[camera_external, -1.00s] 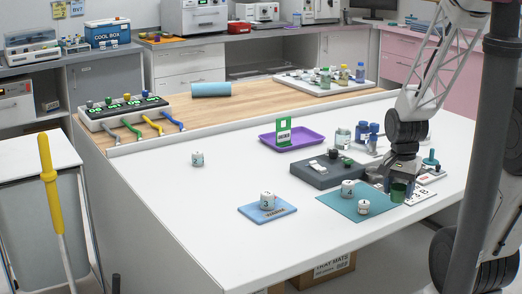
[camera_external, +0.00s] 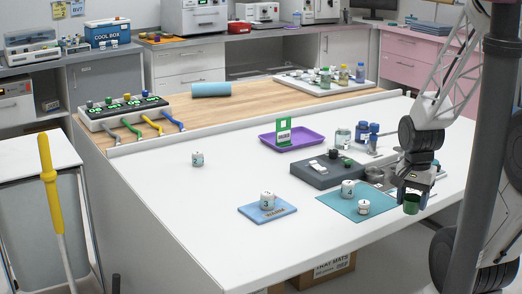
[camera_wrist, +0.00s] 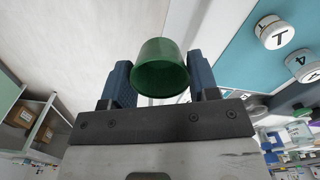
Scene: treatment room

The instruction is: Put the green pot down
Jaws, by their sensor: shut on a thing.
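The small green pot (camera_external: 412,204) is between the fingers of my gripper (camera_external: 414,192) at the right of the external view. In the wrist view the pot (camera_wrist: 160,70) sits between the two dark blue fingers of my gripper (camera_wrist: 160,82), which are shut on it. The pot is in the air, right of the teal mat (camera_external: 335,202) and close to the table's front edge. I cannot tell its exact height.
White lidded jars (camera_external: 348,188) stand on the teal mat. A blue mat (camera_external: 284,208) holds another jar. A dark grey block (camera_external: 325,174) and a purple tray (camera_external: 262,138) lie behind. The white table's (camera_external: 180,205) left part is mostly clear.

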